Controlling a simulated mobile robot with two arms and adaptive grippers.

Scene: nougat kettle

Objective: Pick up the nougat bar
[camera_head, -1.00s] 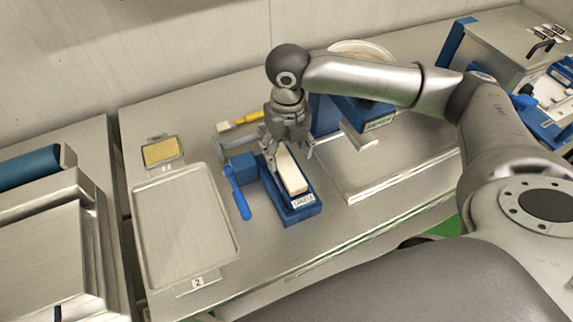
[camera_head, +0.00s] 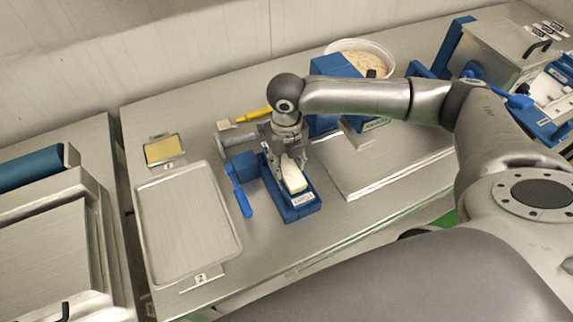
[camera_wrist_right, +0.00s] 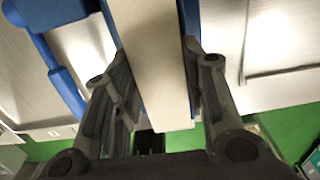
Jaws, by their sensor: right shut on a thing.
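The nougat bar (camera_head: 293,178) is a cream-white block lying in a blue holder (camera_head: 301,212) with a label on its front end. It also fills the middle of the right wrist view (camera_wrist_right: 160,65). My right gripper (camera_head: 286,160) is over the back half of the bar, pointing down. Its fingers (camera_wrist_right: 157,90) are shut on the bar, one on each side. The bar's back end is partly hidden by the gripper. My left gripper is not in view.
A blue lever (camera_head: 238,192) sticks out left of the holder. An empty metal tray (camera_head: 188,222) lies further left, with a small tray holding a yellow slab (camera_head: 164,150) behind it. A yellow-handled tool (camera_head: 252,115) lies behind the gripper. A round tub (camera_head: 365,58) stands at the back.

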